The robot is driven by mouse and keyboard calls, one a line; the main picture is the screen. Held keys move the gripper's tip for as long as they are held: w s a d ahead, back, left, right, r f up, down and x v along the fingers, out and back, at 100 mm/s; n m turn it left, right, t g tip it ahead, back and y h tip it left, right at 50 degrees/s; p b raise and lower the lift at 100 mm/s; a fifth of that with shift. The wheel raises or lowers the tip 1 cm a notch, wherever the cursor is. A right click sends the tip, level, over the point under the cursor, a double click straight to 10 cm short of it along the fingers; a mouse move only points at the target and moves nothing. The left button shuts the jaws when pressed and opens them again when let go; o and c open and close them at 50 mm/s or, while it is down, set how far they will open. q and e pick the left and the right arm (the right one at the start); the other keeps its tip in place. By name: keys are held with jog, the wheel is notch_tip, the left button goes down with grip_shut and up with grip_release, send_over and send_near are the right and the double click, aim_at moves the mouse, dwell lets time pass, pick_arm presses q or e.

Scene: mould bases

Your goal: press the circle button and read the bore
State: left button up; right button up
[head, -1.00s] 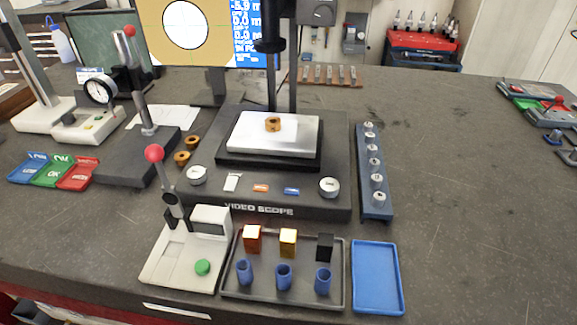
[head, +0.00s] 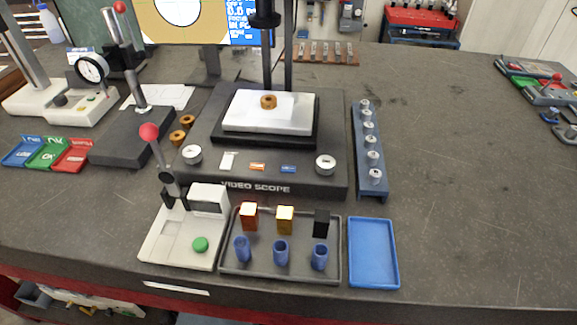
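The video scope (head: 310,186) stands in the middle of the bench, with knobs and small white, orange and blue buttons on its front panel. The symbols on the buttons are too small to read. A brass-coloured bored part (head: 268,101) sits on the white stage (head: 240,119) under the scope's lens (head: 263,19). The screen (head: 205,34) behind shows a white circle on tan and a blue readout, cut off at the top and too blurred to read fully. Neither of my grippers is in view.
In front stand a press with a red-ball lever (head: 149,132) and green button (head: 200,244), a grey tray (head: 232,271) with blocks and blue cups, and an empty blue tray (head: 373,253). A blue rack (head: 371,189) of pins stands right of the scope. The bench's right side is largely clear.

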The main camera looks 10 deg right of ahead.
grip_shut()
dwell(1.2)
